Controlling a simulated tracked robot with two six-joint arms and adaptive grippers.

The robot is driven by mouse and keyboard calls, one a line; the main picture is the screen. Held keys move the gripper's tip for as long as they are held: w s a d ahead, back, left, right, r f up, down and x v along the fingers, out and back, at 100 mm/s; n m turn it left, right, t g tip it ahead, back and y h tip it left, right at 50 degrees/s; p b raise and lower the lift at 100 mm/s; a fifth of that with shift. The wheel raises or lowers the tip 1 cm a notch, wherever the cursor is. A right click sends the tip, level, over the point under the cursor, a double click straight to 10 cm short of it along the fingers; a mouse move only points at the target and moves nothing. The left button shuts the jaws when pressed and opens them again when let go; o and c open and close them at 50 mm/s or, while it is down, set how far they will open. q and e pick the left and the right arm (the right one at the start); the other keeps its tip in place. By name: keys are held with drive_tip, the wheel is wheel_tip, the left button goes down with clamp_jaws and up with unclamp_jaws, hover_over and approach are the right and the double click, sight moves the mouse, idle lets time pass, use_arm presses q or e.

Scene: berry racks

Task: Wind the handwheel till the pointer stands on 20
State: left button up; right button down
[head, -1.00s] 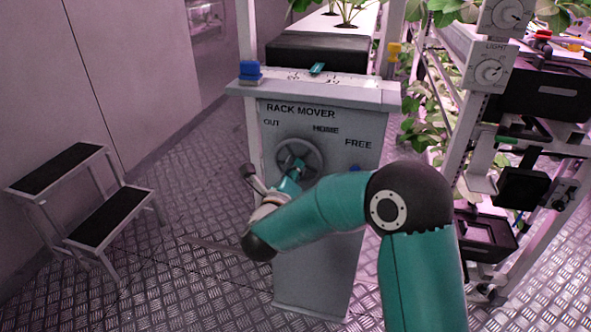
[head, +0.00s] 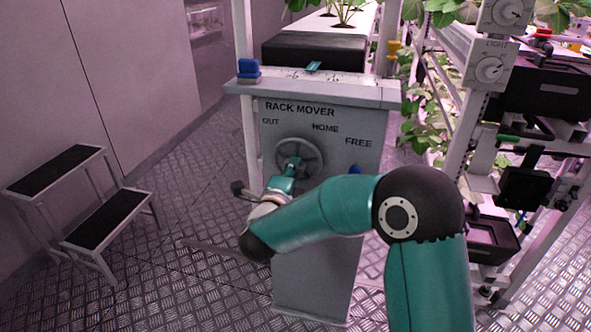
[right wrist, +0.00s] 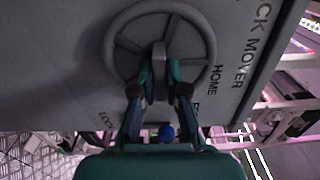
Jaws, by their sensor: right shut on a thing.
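The grey spoked handwheel (head: 319,152) is on the front face of the grey RACK MOVER cabinet (head: 330,178). My right gripper (head: 293,164) reaches it from below left. In the right wrist view, the fingers (right wrist: 159,84) are shut on the middle part of the handwheel (right wrist: 110,45), and the rim stands clear around them. The teal pointer (head: 314,66) lies over the pale scale (head: 345,78) on top of the cabinet. The scale's figures are too small to read, so I cannot tell its value. My left gripper is not in view.
A step stool (head: 105,215) stands at the left on the metal floor. A blue block (head: 248,68) sits at the cabinet's top left corner. A plant rack with LIGHT dials (head: 488,68) and black boxes stands close on the right.

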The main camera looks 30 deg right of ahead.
drive_tip(key=shift+a+f+n+p, duration=0.15)
drive_tip(key=shift+n+p, duration=2.95)
drive_tip(key=shift+n, duration=3.5)
drive_tip(key=shift+a+f+n+p, duration=0.15)
drive_tip(key=shift+n+p, duration=2.95)
drive_tip(key=shift+n, duration=3.5)
drive_tip(key=shift+d, duration=0.1)
drive_tip(key=c, duration=1.3)
unclamp_jaws()
drive_tip(key=shift+o, duration=0.5)
drive_tip(key=shift+r, duration=0.15)
